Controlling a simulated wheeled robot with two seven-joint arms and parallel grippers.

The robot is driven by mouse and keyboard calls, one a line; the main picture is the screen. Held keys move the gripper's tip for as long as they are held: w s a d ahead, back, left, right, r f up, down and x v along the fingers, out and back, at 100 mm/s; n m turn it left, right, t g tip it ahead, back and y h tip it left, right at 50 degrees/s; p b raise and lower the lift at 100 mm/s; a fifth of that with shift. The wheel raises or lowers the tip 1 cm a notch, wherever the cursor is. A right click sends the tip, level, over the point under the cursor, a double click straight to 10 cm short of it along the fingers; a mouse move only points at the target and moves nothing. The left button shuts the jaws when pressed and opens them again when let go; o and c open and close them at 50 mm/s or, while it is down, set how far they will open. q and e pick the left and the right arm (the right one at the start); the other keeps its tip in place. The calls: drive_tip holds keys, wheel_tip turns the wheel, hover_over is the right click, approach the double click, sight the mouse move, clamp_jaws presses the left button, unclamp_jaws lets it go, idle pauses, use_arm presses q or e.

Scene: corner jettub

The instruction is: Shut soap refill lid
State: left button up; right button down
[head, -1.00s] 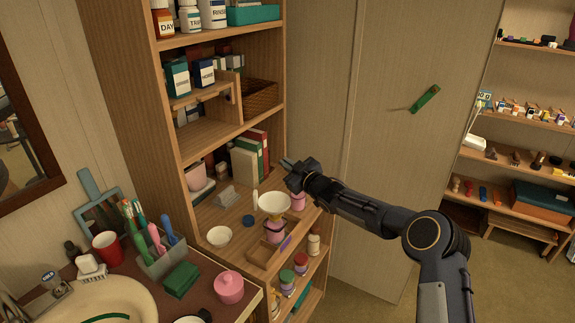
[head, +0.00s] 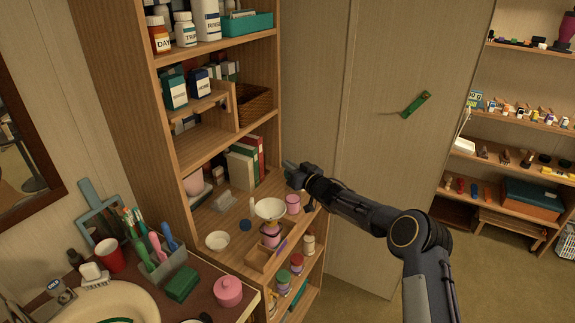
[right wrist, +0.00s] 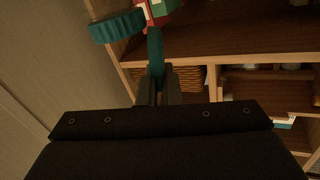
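A pink bottle (head: 270,235) stands on the low shelf with a pale funnel (head: 270,208) over its top. A pink jar (head: 293,203) stands right of it, and a small blue cap (head: 245,225) lies to the left. I cannot tell which is the soap refill or its lid. My right gripper (head: 292,170) is above and behind the pink jar, apart from it. In the right wrist view its narrow fingers close on a teal strip (right wrist: 155,50). A ribbed teal piece (right wrist: 117,26) shows beside it; whether they join is unclear. My left gripper is out of view.
A wooden tray (head: 262,258) sits in front of the bottle and a white bowl (head: 217,241) to its left. A wicker basket (head: 253,105) is on the shelf above.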

drive_tip(key=shift+d+m, duration=0.1)
drive_tip(key=shift+m, duration=0.3)
drive_tip(key=c, duration=1.6)
unclamp_jaws()
drive_tip(key=shift+w, duration=0.1)
drive_tip(key=shift+d+f, duration=0.1)
drive_tip(key=shift+s+d, duration=0.25)
drive_tip(key=shift+s, duration=0.15)
drive_tip(key=b+v, duration=0.2)
drive_tip(key=v, duration=0.5)
drive_tip(key=shift+a, duration=0.1)
